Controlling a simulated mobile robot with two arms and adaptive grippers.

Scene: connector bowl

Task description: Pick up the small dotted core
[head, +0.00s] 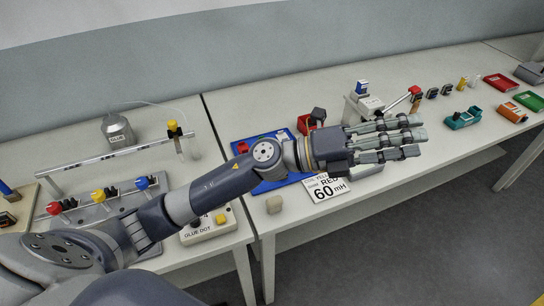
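My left gripper (412,137) is a grey, many-fingered hand. It hovers over the middle of the right-hand table with its fingers stretched out to the right, open and apparently empty. I cannot make out dots on any core at this size. Two small dark pieces with orange-brown parts, one on the left (433,93) and one on the right (447,89), stand beyond the hand and could be cores. A blue tray (240,148) with red pieces lies partly hidden behind my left forearm. My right gripper is not in view.
A white stand (352,108) with a red-knobbed lever (413,92) is behind the hand. A teal holder (463,119) and red, orange and green trays sit right.

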